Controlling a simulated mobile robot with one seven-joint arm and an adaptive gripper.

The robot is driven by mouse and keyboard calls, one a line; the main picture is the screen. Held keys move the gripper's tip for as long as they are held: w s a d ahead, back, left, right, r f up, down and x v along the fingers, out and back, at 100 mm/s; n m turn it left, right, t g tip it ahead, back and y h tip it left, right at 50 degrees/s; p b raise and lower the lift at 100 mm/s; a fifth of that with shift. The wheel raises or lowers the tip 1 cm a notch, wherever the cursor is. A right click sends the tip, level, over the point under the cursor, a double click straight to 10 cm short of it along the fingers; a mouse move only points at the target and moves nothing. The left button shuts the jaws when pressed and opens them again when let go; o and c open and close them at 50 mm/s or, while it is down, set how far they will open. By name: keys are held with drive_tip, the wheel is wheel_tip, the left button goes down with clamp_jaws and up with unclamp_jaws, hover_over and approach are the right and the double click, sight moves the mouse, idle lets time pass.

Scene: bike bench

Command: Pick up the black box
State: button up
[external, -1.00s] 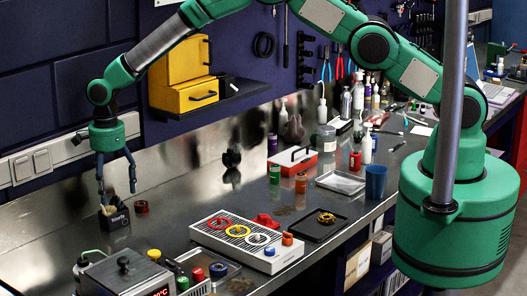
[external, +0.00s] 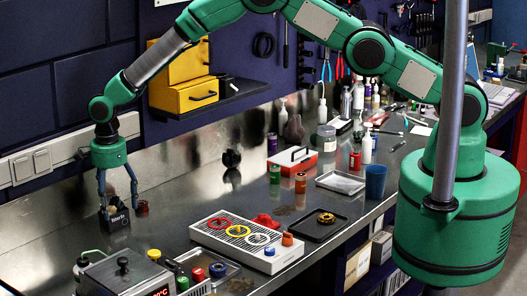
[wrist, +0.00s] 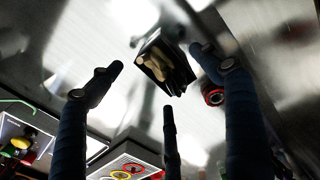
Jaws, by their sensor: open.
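The black box (external: 117,222) stands on the steel bench at the left, with pale lettering on its front. It has an open top with tan and dark items inside, seen in the wrist view (wrist: 165,65). My gripper (external: 118,202) points down just above the box, its blue fingers spread. In the wrist view, the fingers are apart, and the box lies between and beyond their tips. I cannot tell whether any finger touches it.
A red and dark roll (external: 142,207) stands close to the right of the box. A grey appliance with a display (external: 125,276) is nearer the camera. A white panel with coloured rings (external: 246,241) lies to the right. The steel wall (external: 60,225) is behind.

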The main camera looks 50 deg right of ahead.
sight(116, 211)
drive_tip(key=shift+f, duration=1.95)
drive_tip(key=shift+c, duration=0.5)
drive_tip(key=c, duration=1.2)
